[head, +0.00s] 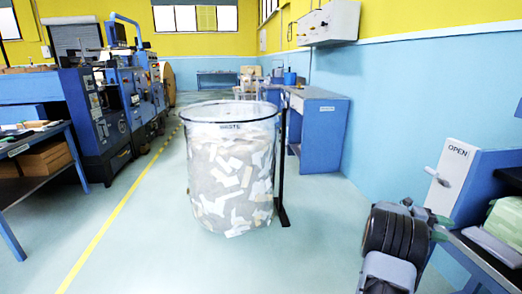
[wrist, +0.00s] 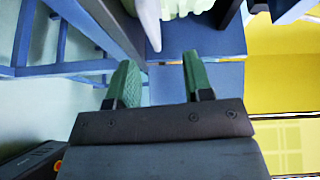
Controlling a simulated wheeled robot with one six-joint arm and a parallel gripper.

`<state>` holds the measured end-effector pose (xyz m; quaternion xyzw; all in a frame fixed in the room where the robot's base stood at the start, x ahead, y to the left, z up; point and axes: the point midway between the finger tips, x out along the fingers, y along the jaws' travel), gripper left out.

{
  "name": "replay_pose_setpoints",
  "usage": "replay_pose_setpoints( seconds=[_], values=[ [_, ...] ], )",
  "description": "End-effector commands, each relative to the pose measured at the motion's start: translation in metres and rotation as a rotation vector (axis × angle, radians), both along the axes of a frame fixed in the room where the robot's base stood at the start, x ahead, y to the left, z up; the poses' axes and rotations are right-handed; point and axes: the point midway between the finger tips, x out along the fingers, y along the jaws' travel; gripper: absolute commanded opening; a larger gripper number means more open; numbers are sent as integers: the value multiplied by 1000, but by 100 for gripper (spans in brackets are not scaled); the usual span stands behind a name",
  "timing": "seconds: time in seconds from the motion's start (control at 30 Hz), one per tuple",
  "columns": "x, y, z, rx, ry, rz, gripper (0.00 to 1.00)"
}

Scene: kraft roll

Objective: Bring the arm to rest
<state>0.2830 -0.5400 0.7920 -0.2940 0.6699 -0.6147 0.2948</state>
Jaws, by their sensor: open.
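My gripper (wrist: 160,72) shows in the wrist view with its two green fingers spread apart and nothing between them. Blue panels of furniture and a pale green object (wrist: 182,8) lie beyond the fingertips. In the head view my arm is at the lower right, bent beside a blue bench, and it largely hides the gripper. I cannot tell whether the fingers touch anything there.
A clear waste bin (head: 232,165) full of paper scraps stands mid-floor on a black stand. A blue bench with a white lever panel labelled OPEN (head: 452,172) is at right. Blue machines (head: 105,105) line the left. Floor between the bin and bench is clear.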

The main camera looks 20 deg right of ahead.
Motion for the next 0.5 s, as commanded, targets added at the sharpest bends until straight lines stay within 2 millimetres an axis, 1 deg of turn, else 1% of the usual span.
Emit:
replay_pose_setpoints(
  seconds=[0.07,0.13,0.17,0.2,0.27,0.3,0.33,0.37,0.4,0.47,0.5],
  values=[
    [8,-7,-5,37,1,61,47],
    [23,-17,-14,89,23,175,47],
    [32,-20,-21,122,43,242,47],
    [44,-23,-34,176,80,343,47],
    [66,-23,-49,260,145,521,47],
    [85,-17,-52,315,194,654,47],
    [101,-8,-50,355,236,761,47],
    [118,5,-48,396,280,870,47],
    [139,26,-44,449,345,1017,47],
    [168,67,-35,523,449,1232,47],
    [182,96,-29,569,520,1361,47]
  ],
)
